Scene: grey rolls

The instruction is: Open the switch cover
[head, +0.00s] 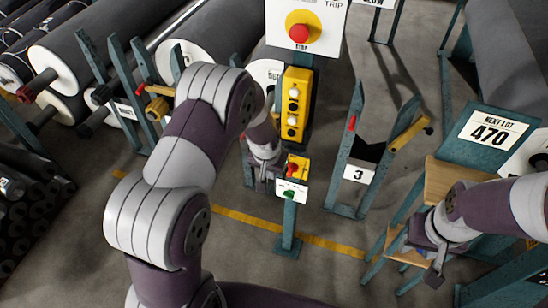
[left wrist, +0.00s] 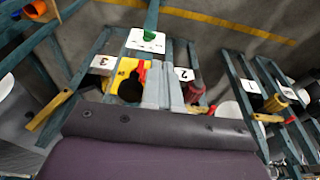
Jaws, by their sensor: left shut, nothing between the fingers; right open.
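A small yellow switch box (head: 301,161) with a red part (head: 293,170) stands on a green post (head: 289,222). A white label plate (head: 291,191) with a green spot is on its front. My left gripper (head: 264,184) is shut and empty, just left of the box. In the left wrist view its fingers (left wrist: 163,85) lie beside the yellow box (left wrist: 121,73) and red part (left wrist: 142,70); I cannot tell whether they touch. A dark round part shows there too. Which piece is the cover, and its state, are unclear. My right gripper (head: 430,262) is open and empty, far right.
A green stand marked 3 (head: 359,173) is to the right. A wooden-topped stand (head: 450,181) is near my right arm. Grey rolls fill the left.

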